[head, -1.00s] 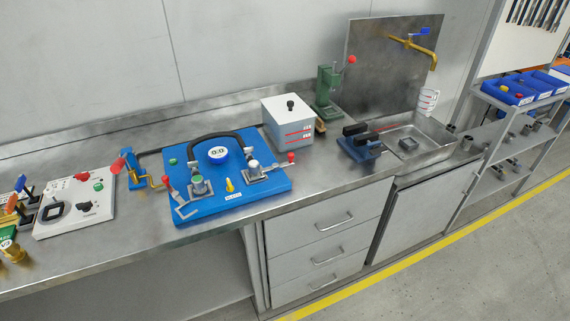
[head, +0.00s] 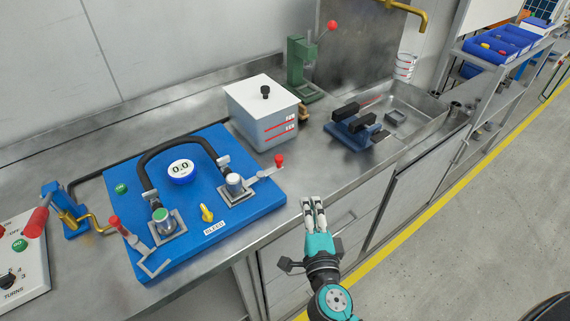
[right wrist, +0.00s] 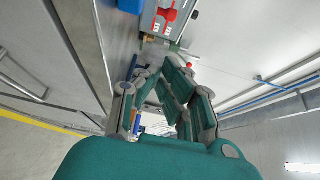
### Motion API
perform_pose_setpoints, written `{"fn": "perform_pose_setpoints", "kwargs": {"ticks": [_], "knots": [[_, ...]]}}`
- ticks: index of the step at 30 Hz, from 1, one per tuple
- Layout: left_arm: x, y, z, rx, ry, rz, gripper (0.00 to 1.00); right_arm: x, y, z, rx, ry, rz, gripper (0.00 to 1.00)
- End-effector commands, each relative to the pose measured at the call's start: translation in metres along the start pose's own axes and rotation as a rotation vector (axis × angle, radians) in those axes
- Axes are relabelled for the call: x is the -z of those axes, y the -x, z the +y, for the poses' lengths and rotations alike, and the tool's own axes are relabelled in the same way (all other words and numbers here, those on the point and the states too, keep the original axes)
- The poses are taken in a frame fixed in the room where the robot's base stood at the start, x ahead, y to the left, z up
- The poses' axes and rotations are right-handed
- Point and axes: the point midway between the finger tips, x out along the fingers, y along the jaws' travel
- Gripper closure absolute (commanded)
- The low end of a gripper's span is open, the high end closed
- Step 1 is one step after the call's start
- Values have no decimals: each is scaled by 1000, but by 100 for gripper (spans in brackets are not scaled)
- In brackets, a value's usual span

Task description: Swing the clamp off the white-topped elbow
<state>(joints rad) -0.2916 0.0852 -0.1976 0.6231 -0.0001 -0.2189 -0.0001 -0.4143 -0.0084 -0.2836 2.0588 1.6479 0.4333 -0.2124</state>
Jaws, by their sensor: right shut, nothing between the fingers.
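The white-topped elbow (head: 234,181) stands on the right part of the blue board (head: 215,227), at one end of the black hose. Its clamp (head: 264,173) has a red-tipped lever pointing right, and its metal arm reaches to the elbow; the exact grip is too small to tell. A green-topped elbow (head: 161,216) stands at the hose's other end, with a second red-handled clamp (head: 130,238) beside it. My right gripper (head: 313,203) is shut and empty, in front of the bench edge, right of and apart from the board. It also shows in the right wrist view (right wrist: 166,85). My left gripper is not in view.
A gauge (head: 180,171) and a yellow valve handle (head: 207,213) sit between the elbows. A grey box (head: 262,115) stands behind the clamp. A green press (head: 302,70) and a blue vise (head: 353,130) stand further right. Bare bench lies right of the board.

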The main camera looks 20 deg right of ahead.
Motion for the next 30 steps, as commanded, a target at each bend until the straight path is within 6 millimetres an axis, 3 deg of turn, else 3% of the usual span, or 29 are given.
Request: {"fn": "perform_pose_setpoints", "kwargs": {"ticks": [7, 15, 21, 30], "knots": [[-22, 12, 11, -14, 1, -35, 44, -1, -46, -4, 4, 3, 0, 100], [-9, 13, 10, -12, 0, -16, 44, -5, -100, -1, 2, 1, -2, 100], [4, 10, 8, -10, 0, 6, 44, -24, -117, 0, 2, 3, -2, 100], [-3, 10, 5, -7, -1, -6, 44, -29, -122, 0, 1, 5, -2, 100]]}}
